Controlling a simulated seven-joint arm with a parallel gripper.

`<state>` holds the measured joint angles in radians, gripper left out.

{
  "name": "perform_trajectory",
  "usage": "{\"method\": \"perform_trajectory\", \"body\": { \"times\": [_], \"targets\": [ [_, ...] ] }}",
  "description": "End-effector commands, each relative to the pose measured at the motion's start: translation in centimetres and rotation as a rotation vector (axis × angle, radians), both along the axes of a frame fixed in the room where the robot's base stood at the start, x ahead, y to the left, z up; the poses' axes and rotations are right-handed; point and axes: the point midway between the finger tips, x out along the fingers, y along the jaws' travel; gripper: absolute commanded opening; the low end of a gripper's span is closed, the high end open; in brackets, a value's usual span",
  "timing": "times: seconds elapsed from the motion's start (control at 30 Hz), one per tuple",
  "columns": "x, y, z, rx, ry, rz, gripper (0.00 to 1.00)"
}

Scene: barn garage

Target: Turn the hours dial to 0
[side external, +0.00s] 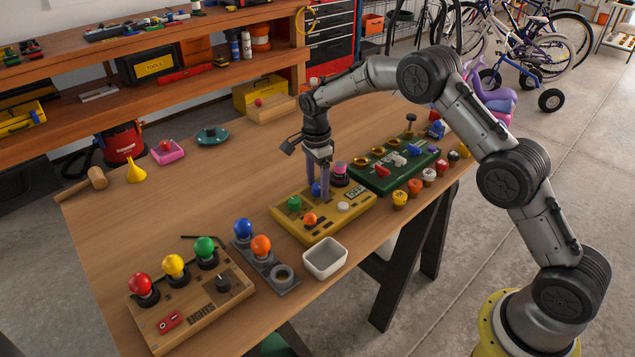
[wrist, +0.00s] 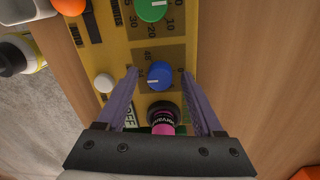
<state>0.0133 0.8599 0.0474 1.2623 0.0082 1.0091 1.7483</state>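The yellow panel (side external: 335,222) carries a green dial (side external: 294,203) and a blue dial (side external: 316,189). In the wrist view the green dial (wrist: 151,8) has numbers such as 10, 20 and 30 around it. The blue dial (wrist: 160,75) has a short white mark toward its left side and small numbers around it, partly hidden. I cannot read which dial is labelled hours. My gripper (side external: 318,190) points down over the blue dial. In the wrist view its purple fingers (wrist: 160,80) are apart on either side of the blue dial, with gaps visible.
A pink-topped black knob (side external: 340,172) stands close behind the gripper. A white button (side external: 343,207) and orange knob (side external: 310,219) are on the panel. A green panel (side external: 405,178) stands to the right, a white bowl (side external: 325,261) in front.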

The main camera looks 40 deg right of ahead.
Motion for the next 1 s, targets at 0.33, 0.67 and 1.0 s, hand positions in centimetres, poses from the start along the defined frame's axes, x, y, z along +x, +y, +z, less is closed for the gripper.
{"method": "perform_trajectory", "body": {
  "times": [0.33, 0.67, 1.0],
  "targets": [
    [-0.01, 0.0, 0.03, 0.0, 0.0, 0.0, 0.07],
    [-0.02, 0.0, 0.05, 0.0, 0.001, 0.011, 0.0],
    [-0.05, 0.02, 0.04, 0.0, 0.002, 0.169, 0.0]
  ]
}}
